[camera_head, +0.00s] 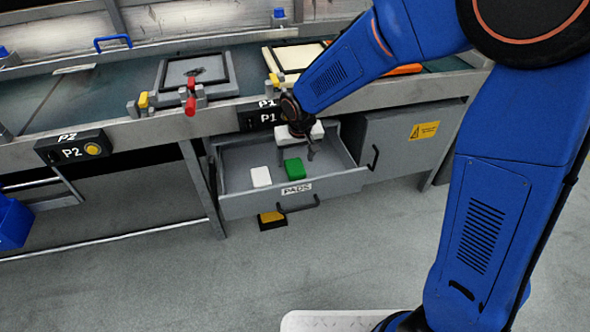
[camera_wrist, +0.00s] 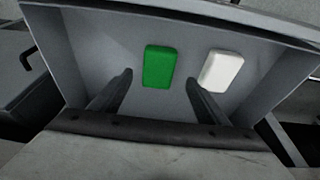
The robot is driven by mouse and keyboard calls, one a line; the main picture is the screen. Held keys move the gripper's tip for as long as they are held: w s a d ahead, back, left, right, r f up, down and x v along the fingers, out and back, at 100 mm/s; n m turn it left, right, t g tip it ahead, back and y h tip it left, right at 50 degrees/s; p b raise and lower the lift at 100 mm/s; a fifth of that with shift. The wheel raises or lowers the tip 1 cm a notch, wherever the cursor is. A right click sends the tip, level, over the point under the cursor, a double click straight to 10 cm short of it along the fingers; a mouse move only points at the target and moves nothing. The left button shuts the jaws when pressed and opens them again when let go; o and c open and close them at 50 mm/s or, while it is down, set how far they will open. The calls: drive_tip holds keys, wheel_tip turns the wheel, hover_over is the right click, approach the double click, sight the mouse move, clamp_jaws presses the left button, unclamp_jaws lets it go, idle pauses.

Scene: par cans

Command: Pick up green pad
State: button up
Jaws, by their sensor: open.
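The green pad (camera_head: 294,169) lies in the open drawer (camera_head: 237,206) labelled PADS, to the right of a white pad (camera_head: 260,177). My gripper (camera_head: 296,158) hangs over the drawer, close to the green pad. In the wrist view the green pad (camera_wrist: 159,66) shows ahead of and between the two fingers of my gripper (camera_wrist: 158,80), which are apart and empty. The white pad (camera_wrist: 221,71) lies right of it there, beyond the right finger. I cannot tell the exact height of the fingertips above the drawer floor.
The drawer walls surround both pads, with bare drawer floor (camera_wrist: 110,50) beside them. The workbench edge (camera_head: 225,119) runs above the drawer. A grey cabinet (camera_head: 405,150) with a yellow warning label stands to the right. A yellow and black pedal (camera_head: 271,219) is on the floor below.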

sight(295, 167)
drive_tip(key=shift+x, duration=2.85)
drive_tip(key=shift+w+d, duration=0.1)
drive_tip(key=shift+d, duration=0.05)
drive_tip(key=c, duration=1.2)
drive_tip(key=shift+r, duration=0.1)
drive_tip(key=shift+r, duration=0.25)
wheel_tip(295, 167, up, 11)
drive_tip(key=s+d, duration=0.1)
drive_tip(key=s, duration=0.5)
drive_tip(key=s+d, duration=0.2)
drive_tip(key=s, duration=0.5)
drive_tip(key=s+d, duration=0.2)
drive_tip(key=s, duration=0.4)
drive_tip(key=shift+s+d+f, duration=0.1)
drive_tip(key=shift+s+d, duration=0.05)
drive_tip(key=shift+d, duration=0.1)
drive_tip(key=shift+o, duration=0.8)
